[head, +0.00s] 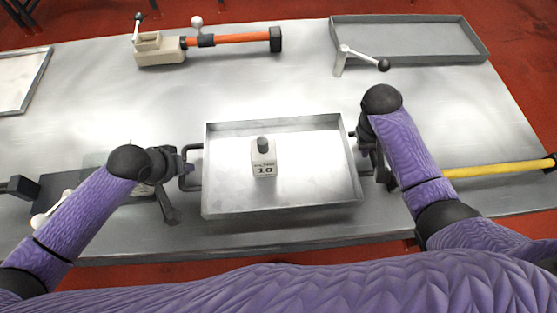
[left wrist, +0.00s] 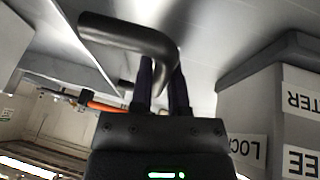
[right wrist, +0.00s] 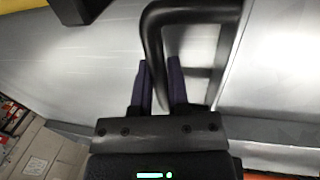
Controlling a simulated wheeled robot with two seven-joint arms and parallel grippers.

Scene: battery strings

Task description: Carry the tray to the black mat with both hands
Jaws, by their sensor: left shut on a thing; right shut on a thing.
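The grey metal tray (head: 283,207) is in the middle of the head view, with a small light block (head: 263,157) marked 10 and topped by a dark knob standing in it. My left gripper (head: 186,168) is shut on the tray's left dark handle (left wrist: 125,38). My right gripper (head: 364,160) is shut on its right handle (right wrist: 154,45). The tray looks about level; I cannot tell whether it touches the table. A dark flat shape (head: 52,188) lies at the left, partly behind my left arm; I cannot tell whether it is the black mat.
On the metal table (head: 300,88) stand an orange-handled tool (head: 232,40) at the back, an empty grey tray (head: 410,42) at the back right and a lever (head: 358,58) near it. A yellow bar (head: 498,168) lies at right. The table behind the carried tray is clear.

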